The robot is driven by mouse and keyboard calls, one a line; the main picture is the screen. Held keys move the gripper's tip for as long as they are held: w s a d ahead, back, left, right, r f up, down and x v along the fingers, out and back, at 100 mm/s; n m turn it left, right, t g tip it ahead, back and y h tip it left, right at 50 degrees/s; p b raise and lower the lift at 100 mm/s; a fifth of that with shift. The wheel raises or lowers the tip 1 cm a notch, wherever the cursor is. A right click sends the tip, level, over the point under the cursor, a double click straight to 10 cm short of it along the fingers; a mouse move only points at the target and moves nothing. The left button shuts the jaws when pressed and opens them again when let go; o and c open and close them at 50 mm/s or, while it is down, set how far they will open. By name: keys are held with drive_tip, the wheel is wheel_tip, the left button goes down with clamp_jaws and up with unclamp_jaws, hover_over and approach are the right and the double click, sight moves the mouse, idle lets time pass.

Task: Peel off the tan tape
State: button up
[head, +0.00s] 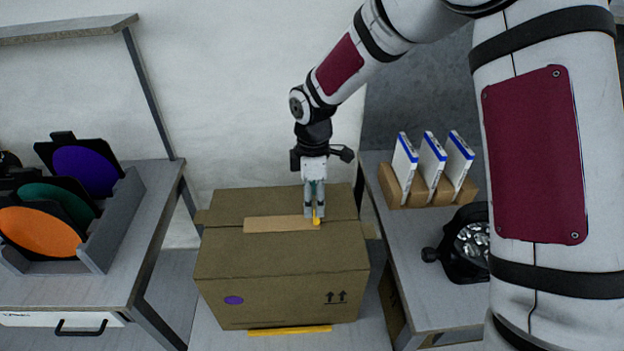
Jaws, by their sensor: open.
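A closed brown cardboard box (280,275) stands in the middle of the head view, with a purple oval mark and two up arrows on its front. A strip of tan tape (272,225) lies along the seam on its top. My gripper (315,217) points straight down at the right end of the tape, its fingertips at or just above the box top. It is open. A small yellow bit (317,221) shows by the fingertips. I cannot tell whether the fingers touch the tape.
A left table (130,285) holds a grey rack (108,235) with orange, green and purple discs. A right table (430,300) carries a wooden holder (408,200) with three white-and-blue upright packs and a black lamp (465,245). A yellow strip (290,330) lies before the box.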

sight(313, 221)
drive_tip(key=shift+f, duration=2.75)
drive_tip(key=c, duration=1.2)
drive_tip(key=o, duration=0.4)
drive_tip(key=shift+r, duration=0.1)
clamp_jaws()
wheel_tip(313, 221, up, 7)
drive_tip(key=shift+f+p, duration=0.1)
drive_tip(key=shift+p, duration=1)
